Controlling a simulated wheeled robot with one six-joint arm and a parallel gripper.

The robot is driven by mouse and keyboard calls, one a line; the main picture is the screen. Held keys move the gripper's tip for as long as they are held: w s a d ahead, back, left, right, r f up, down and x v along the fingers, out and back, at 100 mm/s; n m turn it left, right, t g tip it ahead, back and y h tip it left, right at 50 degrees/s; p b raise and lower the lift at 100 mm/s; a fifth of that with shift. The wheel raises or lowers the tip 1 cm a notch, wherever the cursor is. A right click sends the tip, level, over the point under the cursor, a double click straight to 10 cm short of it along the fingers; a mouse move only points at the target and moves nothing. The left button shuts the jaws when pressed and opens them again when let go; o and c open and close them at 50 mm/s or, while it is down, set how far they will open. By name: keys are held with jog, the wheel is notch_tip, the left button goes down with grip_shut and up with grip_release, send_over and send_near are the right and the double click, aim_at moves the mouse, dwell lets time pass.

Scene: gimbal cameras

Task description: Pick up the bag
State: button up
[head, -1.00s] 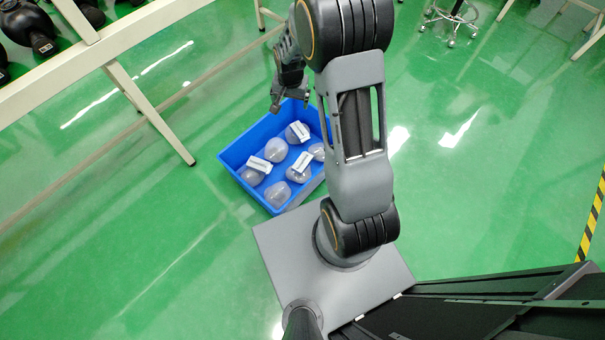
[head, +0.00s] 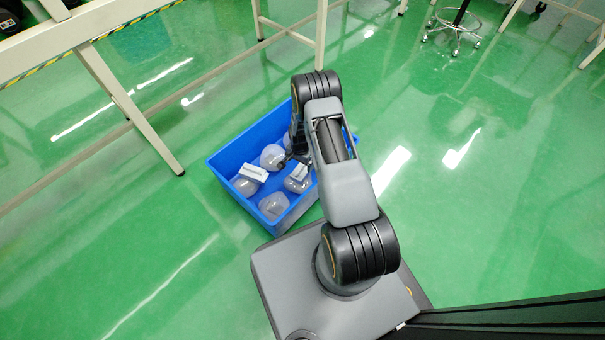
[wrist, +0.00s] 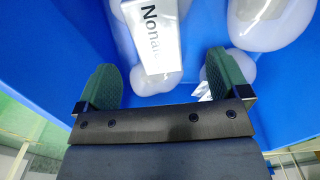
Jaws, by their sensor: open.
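Several translucent, rounded bags with white labels lie in a blue crate (head: 225,163) on the floor. In the head view one labelled bag (head: 298,178) lies close to my gripper (head: 291,160), which is down inside the crate and partly hidden by my arm. In the wrist view my gripper (wrist: 162,82) has its two green-padded fingers spread apart. A bag with a white label (wrist: 157,45) lies ahead of and between the fingertips. I cannot tell whether the fingers touch it. Another bag (wrist: 272,25) lies at the upper right, beyond the right finger.
Other bags (head: 272,156) (head: 273,206) lie in the crate. The crate walls stand close around my gripper. A bench leg (head: 130,105) stands left of the crate. The green floor (head: 470,215) at right is clear. A wheeled stool (head: 455,35) stands far off.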

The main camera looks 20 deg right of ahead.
aim_at(301, 170)
jog(key=shift+s+d+f+b, duration=0.1)
jog(key=shift+f+b, duration=0.8)
jog(key=shift+f, duration=0.8)
jog(key=shift+s+f+b, duration=0.1)
jog(key=shift+f+b, duration=0.8)
jog(key=shift+f, duration=0.75)
jog(key=shift+c, duration=0.2)
jog(key=c, duration=1)
jog(key=shift+o, duration=0.2)
jog(key=shift+r, duration=0.2)
